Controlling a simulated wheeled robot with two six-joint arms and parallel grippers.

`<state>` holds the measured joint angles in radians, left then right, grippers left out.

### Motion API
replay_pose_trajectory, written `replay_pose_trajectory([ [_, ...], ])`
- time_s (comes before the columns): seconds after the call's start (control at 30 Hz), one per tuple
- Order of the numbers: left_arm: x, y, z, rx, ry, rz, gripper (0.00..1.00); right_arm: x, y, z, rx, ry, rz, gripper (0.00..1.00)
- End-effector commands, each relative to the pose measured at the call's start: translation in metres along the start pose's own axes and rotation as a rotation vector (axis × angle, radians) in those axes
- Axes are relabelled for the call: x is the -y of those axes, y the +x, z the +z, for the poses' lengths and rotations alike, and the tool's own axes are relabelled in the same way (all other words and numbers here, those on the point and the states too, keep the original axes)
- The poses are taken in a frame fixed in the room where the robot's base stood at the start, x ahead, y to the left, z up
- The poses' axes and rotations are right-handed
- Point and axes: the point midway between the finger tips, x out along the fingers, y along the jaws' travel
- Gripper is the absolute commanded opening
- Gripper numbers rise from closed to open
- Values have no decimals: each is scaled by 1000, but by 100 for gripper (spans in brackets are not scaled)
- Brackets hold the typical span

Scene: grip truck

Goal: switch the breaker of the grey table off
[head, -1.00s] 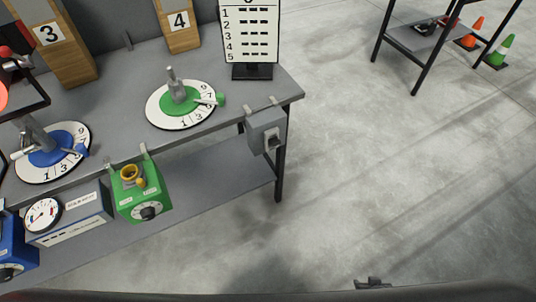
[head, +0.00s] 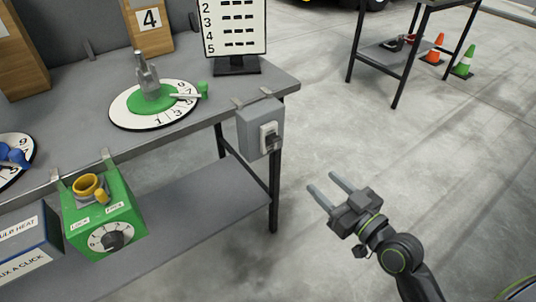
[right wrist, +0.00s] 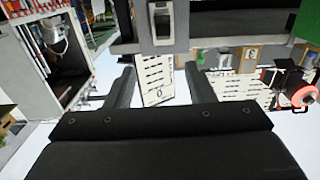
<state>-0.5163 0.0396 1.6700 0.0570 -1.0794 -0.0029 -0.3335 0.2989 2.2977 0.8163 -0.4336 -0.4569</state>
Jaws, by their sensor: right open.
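The breaker is a grey box (head: 250,132) hung on the front edge of the grey table (head: 70,103), near its right corner. Its light switch plate (head: 264,130) has a dark lever (head: 272,140); I cannot tell its setting. In the head view my right gripper (head: 322,181) is open and empty, to the right of the breaker and lower in the picture, apart from it. In the right wrist view the open fingers (right wrist: 160,85) point toward the table, with the switch plate (right wrist: 165,22) at the top between them. My left gripper is out of view.
A green box (head: 120,213) with a yellow ring hangs on the table front, left of the breaker. A dial with a green centre (head: 130,105) and a list sign (head: 235,35) stand on top. The table leg (head: 275,195) is below the breaker.

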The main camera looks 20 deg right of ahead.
Motion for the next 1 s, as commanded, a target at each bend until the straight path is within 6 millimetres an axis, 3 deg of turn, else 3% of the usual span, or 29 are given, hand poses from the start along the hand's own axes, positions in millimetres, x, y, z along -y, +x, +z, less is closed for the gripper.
replay_pose_trajectory([
  [0.27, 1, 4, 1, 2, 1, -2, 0, 4, 18, -8, -20, -3, -10, 49],
  [0.8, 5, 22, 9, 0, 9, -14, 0, 5, 126, -9, -17, -3, -11, 49],
  [1.0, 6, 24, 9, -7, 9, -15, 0, 5, 158, -8, -16, -3, -10, 49],
])
